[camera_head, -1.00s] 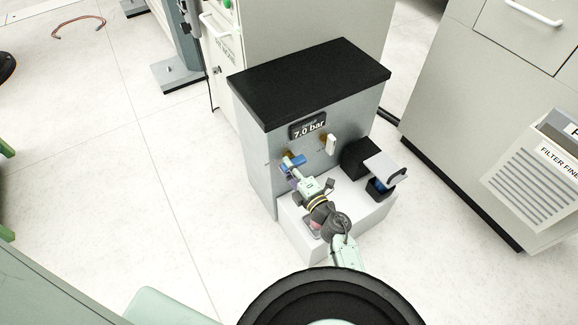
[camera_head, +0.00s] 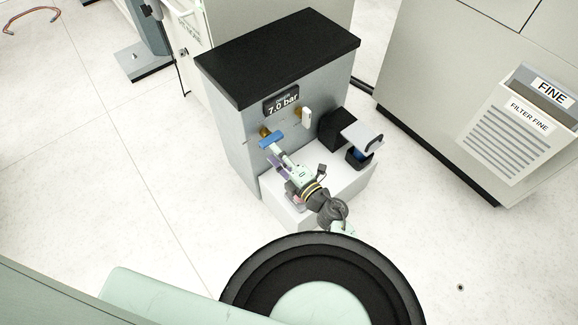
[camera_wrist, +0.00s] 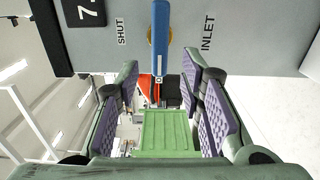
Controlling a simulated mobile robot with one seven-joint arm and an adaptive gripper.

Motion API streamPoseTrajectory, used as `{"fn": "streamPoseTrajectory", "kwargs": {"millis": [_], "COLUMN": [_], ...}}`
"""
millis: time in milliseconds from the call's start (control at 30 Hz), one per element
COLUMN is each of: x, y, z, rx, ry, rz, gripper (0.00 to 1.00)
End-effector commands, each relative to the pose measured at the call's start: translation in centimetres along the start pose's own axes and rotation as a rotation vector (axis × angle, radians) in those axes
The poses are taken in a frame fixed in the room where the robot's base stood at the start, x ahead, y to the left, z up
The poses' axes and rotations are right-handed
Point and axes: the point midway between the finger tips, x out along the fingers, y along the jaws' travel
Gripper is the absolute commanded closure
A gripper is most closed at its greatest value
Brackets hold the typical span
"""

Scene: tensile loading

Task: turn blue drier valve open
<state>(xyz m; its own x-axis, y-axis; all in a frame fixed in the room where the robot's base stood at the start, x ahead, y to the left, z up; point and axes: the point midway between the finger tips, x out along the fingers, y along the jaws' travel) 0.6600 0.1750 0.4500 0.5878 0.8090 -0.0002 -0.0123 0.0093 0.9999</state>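The blue valve handle (camera_head: 270,140) is a bar on a brass stem, on the front of the grey drier cabinet (camera_head: 235,125). In the wrist view the blue handle (camera_wrist: 160,35) stands upright at the top centre, between the labels SHUT and INLET. My gripper (camera_wrist: 160,82) is open, with its purple-padded fingers apart on either side of the handle's line. The handle's near end is at about fingertip level, and no finger visibly touches it. In the head view my gripper (camera_head: 278,156) is just below the handle.
A white-handled valve (camera_head: 306,117) is to the right of the blue one, under a 7.0 bar display (camera_head: 282,102). A black device with a grey plate (camera_head: 361,137) stands on the white ledge (camera_head: 350,185). A cabinet labelled FILTER FINE (camera_head: 515,125) is at right.

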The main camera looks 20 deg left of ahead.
Motion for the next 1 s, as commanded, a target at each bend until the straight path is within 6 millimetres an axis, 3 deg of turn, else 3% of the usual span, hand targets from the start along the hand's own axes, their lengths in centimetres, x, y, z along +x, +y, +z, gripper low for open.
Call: {"fn": "streamPoseTrajectory", "kwargs": {"millis": [100,333,1000], "x": [-2.8,-5.8,-6.4], "y": [-0.1,0.0,0.1], "z": [0.2,0.1,0.0], "rx": [0.0,0.0,0.0], "ry": [-0.005,-0.001,0.001], "rz": [-0.003,-0.001,0.0], "gripper": [0.65,0.65,0.65]}}
